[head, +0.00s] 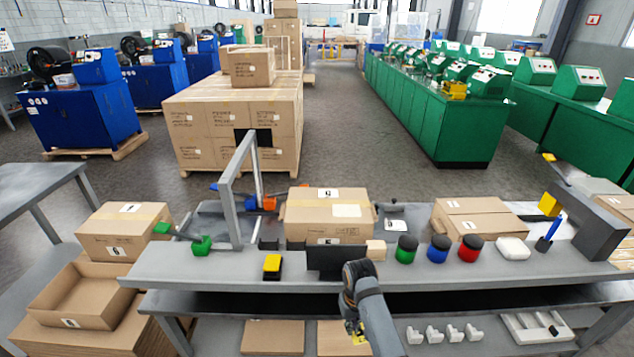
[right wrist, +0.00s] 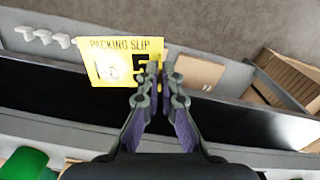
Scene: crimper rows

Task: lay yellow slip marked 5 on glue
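A yellow slip (right wrist: 108,65) printed "PACKING SLIP" is in the right wrist view; my fingers partly cover its large black mark, so I cannot read the number surely. My right gripper (right wrist: 158,80) is shut on its right side. In the head view my right gripper (head: 356,328) hangs low at the bench's front edge, with bits of yellow showing. A closed carton (head: 300,228) stands behind the bench's middle with a pale rectangular patch (head: 347,211) on top; whether this is glue I cannot tell. My left gripper is not in view.
The grey bench (head: 220,268) carries a dark upright panel (head: 335,260), a yellow-black block (head: 272,266), and green (head: 406,250), blue (head: 437,250) and red (head: 470,249) jars. A grey frame (head: 228,205) stands left of the carton. White pieces (head: 433,334) lie on the lower shelf.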

